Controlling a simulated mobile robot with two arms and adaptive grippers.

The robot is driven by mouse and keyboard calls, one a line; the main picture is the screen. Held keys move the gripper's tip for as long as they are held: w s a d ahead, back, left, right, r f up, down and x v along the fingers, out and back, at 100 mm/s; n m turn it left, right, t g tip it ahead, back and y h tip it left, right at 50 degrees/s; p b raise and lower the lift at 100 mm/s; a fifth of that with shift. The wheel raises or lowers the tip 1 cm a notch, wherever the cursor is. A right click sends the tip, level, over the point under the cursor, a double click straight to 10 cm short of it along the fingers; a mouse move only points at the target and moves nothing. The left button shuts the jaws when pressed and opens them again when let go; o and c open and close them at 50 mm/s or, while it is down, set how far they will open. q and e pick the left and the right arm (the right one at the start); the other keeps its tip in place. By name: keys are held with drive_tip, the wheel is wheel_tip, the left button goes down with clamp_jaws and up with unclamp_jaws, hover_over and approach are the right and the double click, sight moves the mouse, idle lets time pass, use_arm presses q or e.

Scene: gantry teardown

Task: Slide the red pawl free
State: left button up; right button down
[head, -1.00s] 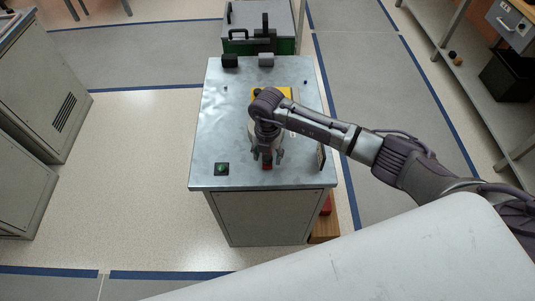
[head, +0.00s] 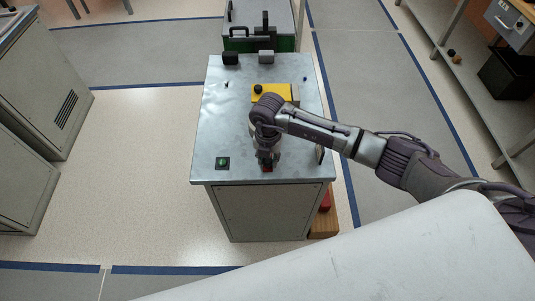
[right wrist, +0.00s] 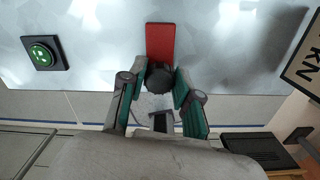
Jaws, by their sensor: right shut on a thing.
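The red pawl (right wrist: 161,40) is a flat red bar with a dark round knob (right wrist: 160,79) at its near end, lying on the metal bench top in the right wrist view. My right gripper (right wrist: 160,75) is shut on the knob, one finger on each side. In the head view my right gripper (head: 267,162) points down at the front edge. My left gripper is in neither view.
A green button on a black base (head: 222,163) sits left of the gripper; a small upright plate (head: 320,155) stands to the right. A yellow block (head: 270,92) with a black knob lies farther back.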

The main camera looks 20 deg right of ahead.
sight(268, 160)
drive_tip(key=shift+s+f, duration=0.15)
drive_tip(key=shift+f, duration=0.05)
drive_tip(key=c, duration=0.8)
unclamp_jaws()
drive_tip(key=shift+s+r, duration=0.1)
drive_tip(key=shift+r, duration=0.05)
drive_tip(key=shift+r, duration=0.1)
wheel_tip(268, 160, up, 12)
drive_tip(key=shift+f, duration=0.1)
